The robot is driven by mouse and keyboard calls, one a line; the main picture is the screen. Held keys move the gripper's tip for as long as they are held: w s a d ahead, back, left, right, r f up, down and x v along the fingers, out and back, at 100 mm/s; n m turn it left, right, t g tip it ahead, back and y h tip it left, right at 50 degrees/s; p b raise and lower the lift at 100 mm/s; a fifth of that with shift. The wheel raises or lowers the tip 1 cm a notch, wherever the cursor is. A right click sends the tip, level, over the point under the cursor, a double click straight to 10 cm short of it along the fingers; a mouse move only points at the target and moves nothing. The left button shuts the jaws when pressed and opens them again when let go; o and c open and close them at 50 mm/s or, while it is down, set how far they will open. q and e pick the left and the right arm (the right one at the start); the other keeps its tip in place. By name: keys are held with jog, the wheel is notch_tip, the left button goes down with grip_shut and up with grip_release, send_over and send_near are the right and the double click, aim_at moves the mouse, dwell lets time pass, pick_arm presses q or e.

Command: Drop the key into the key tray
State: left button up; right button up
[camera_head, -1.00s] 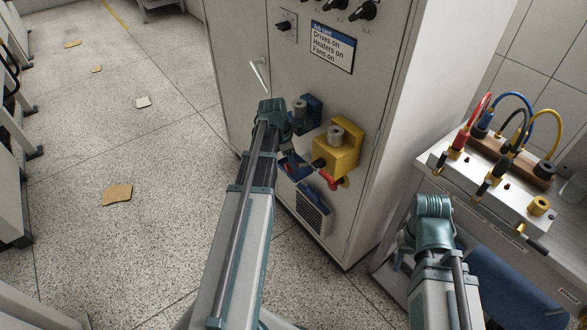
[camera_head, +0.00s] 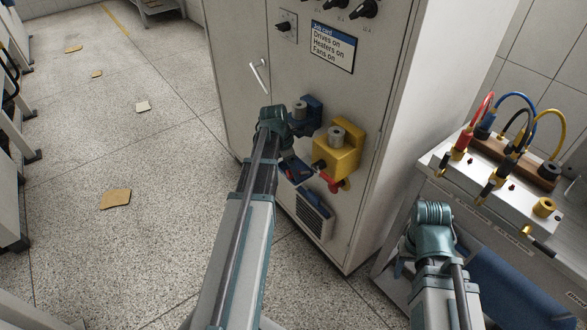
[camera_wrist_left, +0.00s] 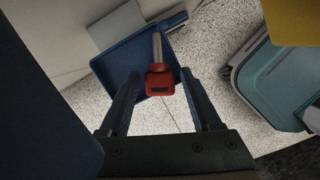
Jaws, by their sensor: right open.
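The key, with a red head and a metal shaft, shows in the left wrist view (camera_wrist_left: 159,82). It is between the two dark fingers of my left gripper (camera_wrist_left: 158,88), with a gap on each side. The blue key tray (camera_wrist_left: 120,62) is directly beyond it; I cannot tell whether the key touches the tray. In the head view the tray (camera_head: 297,171) sits low on the cabinet front, and my left gripper (camera_head: 276,122) is just above it, its fingers mostly hidden. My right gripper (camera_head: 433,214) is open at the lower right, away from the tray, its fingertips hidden.
A grey cabinet (camera_head: 235,70) carries a yellow box (camera_head: 339,158) with a red lever right of the tray, and a vent below. At right a bench holds a panel (camera_head: 500,190) with coloured cables. Paper scraps (camera_head: 116,198) lie on the open floor at left.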

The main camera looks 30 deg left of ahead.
pick_arm(q)
jog(key=shift+o, duration=0.7)
jog(key=shift+r, duration=0.1)
jog(key=shift+r+p, duration=0.8)
jog(key=shift+p, duration=0.1)
jog(key=p+v, duration=1.1)
jog(key=shift+r, duration=0.2)
jog(key=shift+s+a, duration=0.15)
jog(key=shift+a, duration=0.05)
